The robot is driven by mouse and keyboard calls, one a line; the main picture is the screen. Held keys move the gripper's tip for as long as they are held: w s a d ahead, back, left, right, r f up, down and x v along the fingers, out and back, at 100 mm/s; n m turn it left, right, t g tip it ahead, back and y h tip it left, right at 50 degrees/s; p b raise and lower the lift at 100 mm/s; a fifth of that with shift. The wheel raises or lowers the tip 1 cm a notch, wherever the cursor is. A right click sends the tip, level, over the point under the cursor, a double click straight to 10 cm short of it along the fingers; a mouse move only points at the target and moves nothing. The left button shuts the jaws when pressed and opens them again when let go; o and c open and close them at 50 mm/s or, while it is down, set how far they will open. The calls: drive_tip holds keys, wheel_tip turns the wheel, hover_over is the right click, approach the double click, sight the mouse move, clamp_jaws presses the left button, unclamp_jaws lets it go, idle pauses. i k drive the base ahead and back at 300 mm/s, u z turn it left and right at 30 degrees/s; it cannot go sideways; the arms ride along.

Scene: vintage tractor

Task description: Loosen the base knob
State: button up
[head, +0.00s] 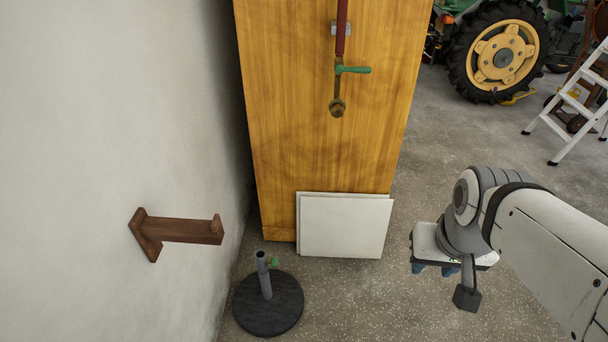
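A round dark base (284,318) stands on the floor at the lower middle of the head view, close to the white wall. A short grey tube (264,275) rises upright from it. A small green knob (274,263) sits on the right side of the tube near its top. My gripper (436,270) is to the right of the base, well apart from the knob. It points downward, and only bluish tips show below its pale housing. Whether its fingers are open or shut is not clear, and I see nothing held in it.
A wooden panel (290,100) stands behind the base, with pale boards (345,228) leaning on it. A pipe with a green valve handle (355,69) is on the panel. A brown wooden bracket (185,230) juts from the left wall. A white ladder (572,102) and tractor wheel (500,56) are far right.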

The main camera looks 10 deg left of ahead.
sight(274, 261)
drive_tip(key=u, duration=0.05)
drive_tip(key=i, duration=0.85)
drive_tip(key=u, duration=0.35)
